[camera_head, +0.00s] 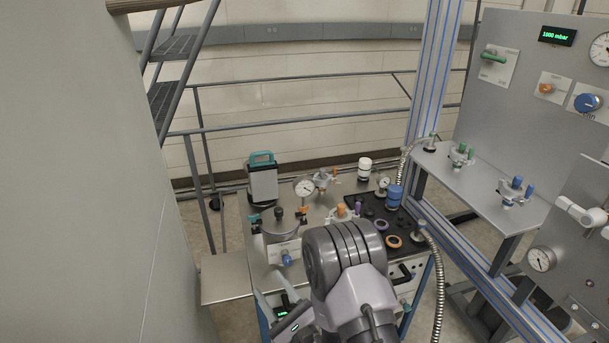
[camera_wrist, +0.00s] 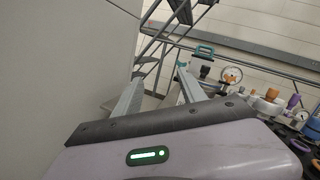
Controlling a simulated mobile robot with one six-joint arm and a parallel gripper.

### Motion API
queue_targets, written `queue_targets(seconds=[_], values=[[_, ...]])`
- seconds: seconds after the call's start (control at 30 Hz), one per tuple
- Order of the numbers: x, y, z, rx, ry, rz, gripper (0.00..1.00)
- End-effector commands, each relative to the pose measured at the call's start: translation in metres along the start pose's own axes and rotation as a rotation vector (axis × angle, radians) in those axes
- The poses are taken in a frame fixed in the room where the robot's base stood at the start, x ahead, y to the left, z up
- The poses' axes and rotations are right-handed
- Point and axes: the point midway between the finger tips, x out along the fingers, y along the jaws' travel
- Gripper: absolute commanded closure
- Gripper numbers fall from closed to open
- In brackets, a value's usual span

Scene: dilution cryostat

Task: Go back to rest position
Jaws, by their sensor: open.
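My gripper (camera_wrist: 160,80) shows in the wrist view with its two fingers spread apart and nothing between them. Through the gap I see the metal stairs and the pale wall behind. The cart (camera_head: 228,278) carries several fittings. The fingers appear empty, and I cannot tell their exact distance from the cart.
A teal-handled case (camera_head: 263,180) stands at the cart's back left. A dark mat (camera_head: 372,204) holds several small parts. A large grey wall (camera_head: 165,200) fills the left. A gauge panel (camera_head: 530,90) and shelf (camera_head: 480,185) stand at right. Railings (camera_head: 300,125) run behind.

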Motion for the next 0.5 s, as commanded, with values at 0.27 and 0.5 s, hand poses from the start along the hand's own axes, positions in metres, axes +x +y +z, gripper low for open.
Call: queue_targets(seconds=[0.27, 0.5], values=[[-0.065, 0.047, 0.264, -0.125, -0.492, 0.850, 0.51], [-0.226, 0.016, 0.230, -0.951, -0.088, 1.409, 0.51]])
